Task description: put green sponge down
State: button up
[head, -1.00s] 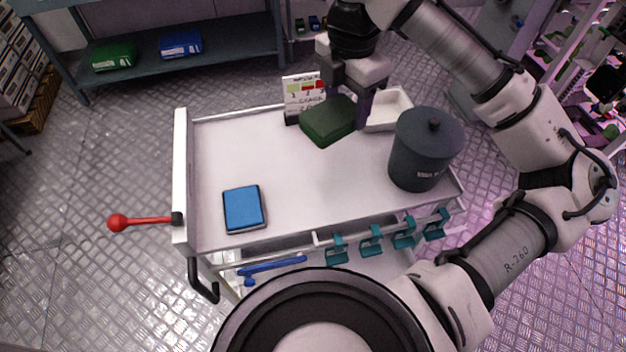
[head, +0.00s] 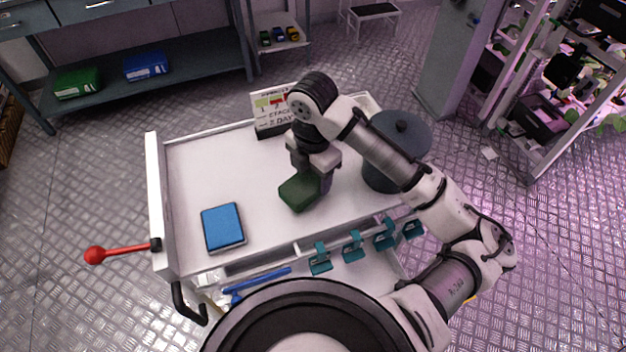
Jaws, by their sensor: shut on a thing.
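The green sponge (head: 298,193) is a dark green block, held in my gripper (head: 312,182) over the front middle part of the white cart top (head: 190,165). My gripper points down and is shut on the sponge. The sponge is low over the surface; I cannot tell whether it touches. One finger shows at the sponge's right side, and the other is mostly hidden.
A dark grey lidded pot (head: 395,150) stands on the right of the cart. A small sign (head: 270,110) stands at the back edge. A red-knobbed lever (head: 120,252) sticks out left. Teal clips (head: 353,246) line the front rail. The cart's left middle is clear.

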aim_at(313, 176)
jog(key=shift+f, duration=1.5)
jog(key=shift+f, duration=0.2)
jog(key=o, duration=1.3)
notch_tip(313, 176, up, 12)
jog(key=shift+r+b, duration=0.25)
jog(key=shift+b, duration=0.25)
jog(key=shift+f, duration=0.1)
